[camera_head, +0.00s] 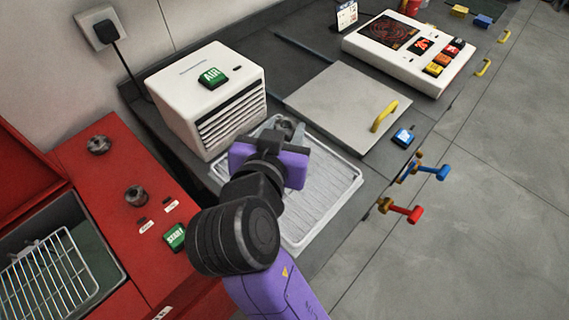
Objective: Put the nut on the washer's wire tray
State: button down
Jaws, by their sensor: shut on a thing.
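My gripper (284,128) is purple and dark grey, and reaches out over the white ribbed tray in front of the white AIR box. It is shut on a small grey metal piece, which looks like the nut (286,124); the gripper body hides most of it. I cannot tell whether the piece touches the tray below. The red washer (115,205) stands at the left with its lid raised. Its wire tray (48,278) is a white wire rack in the open tub at the lower left, apart from my gripper, and looks empty where it shows.
The white AIR box (207,98) stands just behind my gripper. The white ribbed tray (335,185) lies under it. Two round dark knobs (98,145) and a green START button (174,237) are on the washer top. A grey lid with a yellow handle (384,116) lies right.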

notch_tip(320, 180, down, 12)
jog(key=shift+f, duration=0.25)
jog(key=shift+f, duration=0.1)
jog(key=shift+f, duration=0.15)
jog(key=c, duration=0.9)
grip_release()
